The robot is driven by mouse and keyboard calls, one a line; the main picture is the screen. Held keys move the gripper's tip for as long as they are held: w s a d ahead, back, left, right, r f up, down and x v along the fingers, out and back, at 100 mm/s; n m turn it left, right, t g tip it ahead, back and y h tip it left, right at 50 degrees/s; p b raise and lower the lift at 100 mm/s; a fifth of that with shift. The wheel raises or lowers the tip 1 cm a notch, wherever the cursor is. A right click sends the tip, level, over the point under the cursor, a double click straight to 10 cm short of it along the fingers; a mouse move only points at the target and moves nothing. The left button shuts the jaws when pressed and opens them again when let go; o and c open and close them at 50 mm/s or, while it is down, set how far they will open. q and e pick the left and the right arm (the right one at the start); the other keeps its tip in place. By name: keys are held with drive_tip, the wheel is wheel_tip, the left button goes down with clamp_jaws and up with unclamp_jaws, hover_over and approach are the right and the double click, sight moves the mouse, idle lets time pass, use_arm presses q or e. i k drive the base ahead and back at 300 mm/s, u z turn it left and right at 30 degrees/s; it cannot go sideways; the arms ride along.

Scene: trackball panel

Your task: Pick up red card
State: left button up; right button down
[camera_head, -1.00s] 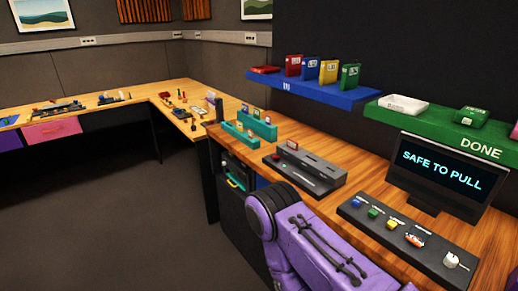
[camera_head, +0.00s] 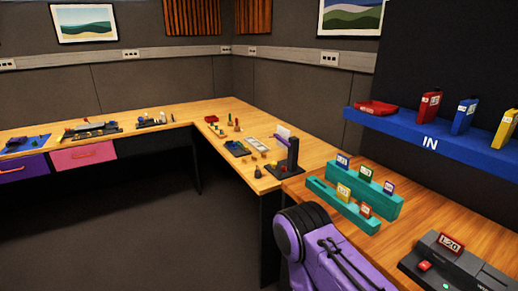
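Several small cards stand upright in two teal racks; the back rack (camera_head: 385,200) holds a blue card (camera_head: 342,160), a green card (camera_head: 366,173) and a purple card (camera_head: 388,187). The front rack (camera_head: 325,196) holds a yellow card (camera_head: 343,191) and an orange-red card (camera_head: 366,211). A dark red card (camera_head: 451,243) with a number label stands in the grey device at lower right. A larger red block (camera_head: 429,104) with a label stands on the blue shelf. Neither gripper is in view; only a purple arm link of mine shows at bottom centre.
The grey device (camera_head: 470,266) sits on the wooden desk. A black stand (camera_head: 289,160) and small parts crowd the corner desk. Floor at left is clear.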

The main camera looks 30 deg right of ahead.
sight(446, 241)
drive_tip(key=i, duration=3.35)
drive_tip(key=z, duration=4.8)
